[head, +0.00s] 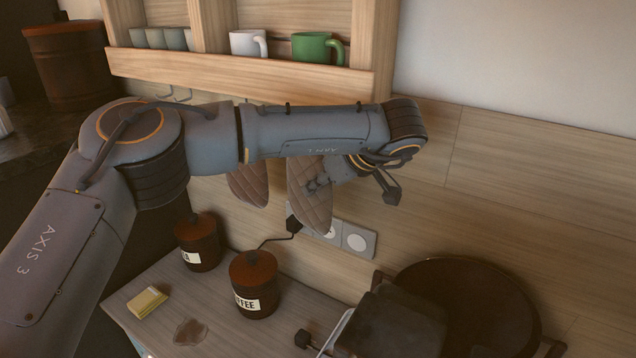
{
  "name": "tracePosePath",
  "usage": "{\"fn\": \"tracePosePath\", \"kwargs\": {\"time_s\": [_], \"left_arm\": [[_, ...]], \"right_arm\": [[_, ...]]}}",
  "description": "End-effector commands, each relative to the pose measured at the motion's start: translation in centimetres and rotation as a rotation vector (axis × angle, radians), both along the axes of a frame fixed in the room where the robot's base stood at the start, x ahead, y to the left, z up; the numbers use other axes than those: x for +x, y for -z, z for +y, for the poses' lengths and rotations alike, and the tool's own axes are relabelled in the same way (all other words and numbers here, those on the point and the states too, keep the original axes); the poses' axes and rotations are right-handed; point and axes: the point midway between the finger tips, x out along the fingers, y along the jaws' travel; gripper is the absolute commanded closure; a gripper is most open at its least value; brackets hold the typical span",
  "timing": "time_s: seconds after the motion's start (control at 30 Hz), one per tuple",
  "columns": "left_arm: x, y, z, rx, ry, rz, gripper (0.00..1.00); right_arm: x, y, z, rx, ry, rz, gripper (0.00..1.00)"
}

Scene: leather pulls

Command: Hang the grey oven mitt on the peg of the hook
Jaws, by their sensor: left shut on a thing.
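My left gripper (318,187) is at the end of the arm that crosses the picture, below the wooden shelf. It is shut on a quilted, brownish-grey oven mitt (311,210), which hangs down in front of the wood-panelled wall. A second quilted mitt (249,186) of much the same colour shows to its left. Its top is hidden behind my arm. Thin wire hooks (180,96) show under the shelf at the left. My arm covers the rest of the shelf's underside, so I cannot tell which hook has the peg.
The shelf (240,76) holds a white mug, a green mug (312,47) and small cups. Below stand a coffee jar (254,288) and another dark jar (198,245). A yellow block (147,302) lies on the counter. A large dark pan (460,300) is at lower right.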

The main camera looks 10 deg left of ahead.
Motion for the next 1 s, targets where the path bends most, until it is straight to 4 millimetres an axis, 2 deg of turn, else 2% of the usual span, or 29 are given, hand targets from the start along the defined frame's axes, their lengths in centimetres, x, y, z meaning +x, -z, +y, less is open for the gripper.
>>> {"fn": "tracePosePath", "kwargs": {"time_s": [0.27,0.3,0.4,0.43,0.77,0.87,1.0], "left_arm": [[0.0,0.0,0.0,0.000,0.000,0.000,1.00],[0.0,0.0,0.0,0.000,0.000,0.000,0.78],[0.0,0.0,0.0,0.000,0.000,0.000,0.58],[0.0,0.0,0.0,0.000,0.000,0.000,0.56],[-0.1,-0.2,-0.1,0.000,0.001,-0.001,0.56],[-0.5,-0.8,-0.7,0.000,0.002,-0.001,0.56],[-2.0,-0.8,-2.9,0.002,0.006,0.001,0.56]], "right_arm": [[0.0,0.0,0.0,0.000,-0.001,0.000,0.44],[0.0,0.0,0.0,0.000,-0.001,0.000,0.44],[0.0,0.0,0.0,0.000,-0.001,0.000,0.44],[0.0,0.0,0.0,0.000,-0.001,0.000,0.44],[0.0,0.0,-0.6,-0.007,-0.002,-0.001,0.44],[0.0,0.0,-0.5,-0.006,-0.002,0.000,0.44],[0.0,0.0,-0.4,-0.004,-0.002,0.000,0.44]]}}
